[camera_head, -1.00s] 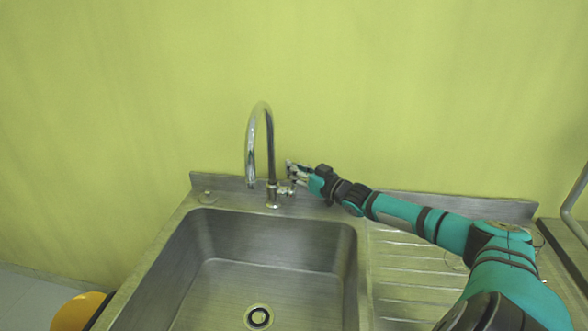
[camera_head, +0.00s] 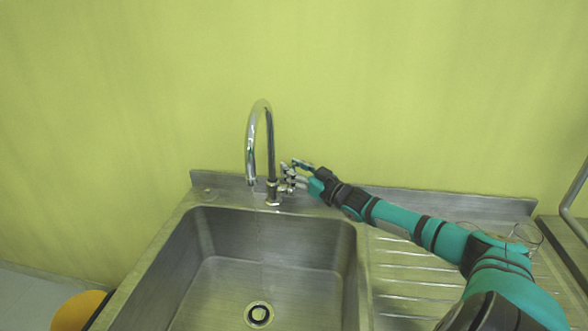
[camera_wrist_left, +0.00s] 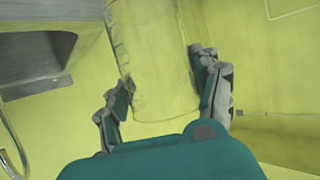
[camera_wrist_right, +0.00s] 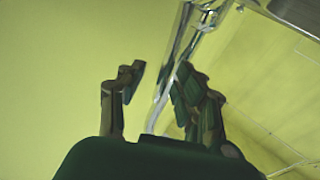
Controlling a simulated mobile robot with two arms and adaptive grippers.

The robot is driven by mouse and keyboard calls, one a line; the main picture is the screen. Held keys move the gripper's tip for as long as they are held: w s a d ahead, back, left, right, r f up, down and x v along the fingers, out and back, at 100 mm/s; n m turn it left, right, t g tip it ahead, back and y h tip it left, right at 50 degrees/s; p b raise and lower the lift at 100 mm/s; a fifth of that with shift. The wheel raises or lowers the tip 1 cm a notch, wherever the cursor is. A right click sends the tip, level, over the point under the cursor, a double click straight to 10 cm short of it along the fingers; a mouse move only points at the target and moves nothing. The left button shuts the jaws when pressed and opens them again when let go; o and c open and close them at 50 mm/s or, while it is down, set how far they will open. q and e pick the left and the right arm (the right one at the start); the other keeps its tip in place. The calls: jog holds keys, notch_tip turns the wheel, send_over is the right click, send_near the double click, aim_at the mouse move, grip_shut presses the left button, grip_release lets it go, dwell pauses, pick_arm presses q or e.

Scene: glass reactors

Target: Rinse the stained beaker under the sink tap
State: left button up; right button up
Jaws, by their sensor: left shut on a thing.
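The clear glass beaker (camera_wrist_left: 155,65) is between the fingers of my left gripper (camera_wrist_left: 160,95) in the left wrist view, held tilted. I cannot make out its stain clearly. My left arm is not in the head view. The chrome sink tap (camera_head: 262,145) arches over the back of the steel sink (camera_head: 280,240). My right gripper (camera_head: 293,175) is at the tap's handle on the right of its base, with its fingers spread. The right wrist view shows the spread fingers (camera_wrist_right: 160,90) and the chrome tap (camera_wrist_right: 178,45). A faint thin streak, perhaps water, hangs below the spout.
The ribbed drainboard (camera_head: 400,285) lies right of the basin. Clear glassware (camera_head: 527,236) stands at its right, partly behind my right arm. The basin is empty around its drain (camera_head: 258,314). A yellow round object (camera_head: 78,312) is at lower left, beside the sink.

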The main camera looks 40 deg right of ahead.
jog(key=s+d, duration=0.1)
jog(key=s, duration=1.1)
jog(key=shift+f, duration=0.4)
jog(key=shift+f, duration=0.15)
